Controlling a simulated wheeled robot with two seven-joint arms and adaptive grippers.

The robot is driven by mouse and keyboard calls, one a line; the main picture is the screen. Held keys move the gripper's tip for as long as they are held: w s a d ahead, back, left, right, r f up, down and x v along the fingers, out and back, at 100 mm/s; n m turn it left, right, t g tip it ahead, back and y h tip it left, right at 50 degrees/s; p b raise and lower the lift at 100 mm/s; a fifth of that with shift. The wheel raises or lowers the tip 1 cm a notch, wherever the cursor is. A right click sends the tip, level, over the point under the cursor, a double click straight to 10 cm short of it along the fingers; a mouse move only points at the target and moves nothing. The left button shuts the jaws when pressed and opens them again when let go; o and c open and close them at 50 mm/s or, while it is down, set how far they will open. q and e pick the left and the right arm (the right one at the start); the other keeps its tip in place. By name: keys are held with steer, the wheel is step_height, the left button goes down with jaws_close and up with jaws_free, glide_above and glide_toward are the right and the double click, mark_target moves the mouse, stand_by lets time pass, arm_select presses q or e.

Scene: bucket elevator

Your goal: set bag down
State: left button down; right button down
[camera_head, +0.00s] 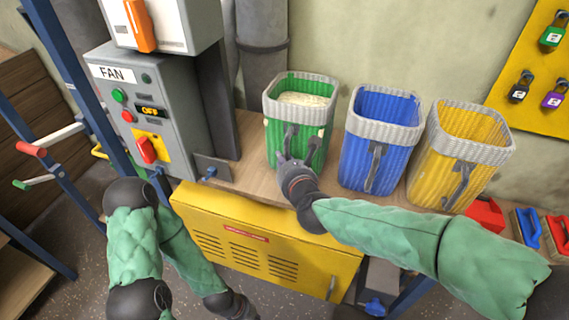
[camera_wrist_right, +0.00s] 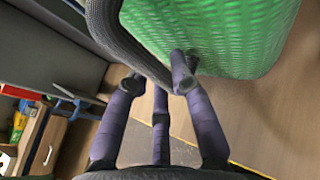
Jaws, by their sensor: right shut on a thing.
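The green bag (camera_head: 300,130) has a grey rim and cream-coloured contents. It stands upright, over or on the wooden bench top (camera_head: 250,166), left of the blue bag; I cannot tell whether its base touches the wood. My right gripper (camera_head: 286,165) is at its front, shut on its dark handle (camera_head: 289,140). In the right wrist view, the fingers (camera_wrist_right: 160,88) are around the dark strap, with the green wall (camera_wrist_right: 230,35) right behind. My left gripper (camera_head: 240,308) hangs low in front of the yellow cabinet, away from the bag; its fingers are too small to judge.
A blue bag (camera_head: 377,140) and a yellow bag (camera_head: 450,165) stand to the right on the bench. A grey FAN control box (camera_head: 150,110) stands left. A yellow louvred cabinet (camera_head: 265,240) is below. A yellow padlock board (camera_head: 530,70) hangs at right.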

steer(key=shift+r, duration=0.25)
steer(key=c, duration=1.1)
jaws_free()
steer(key=shift+f, duration=0.2)
steer(key=p+v, duration=0.3)
steer(key=v, duration=0.9)
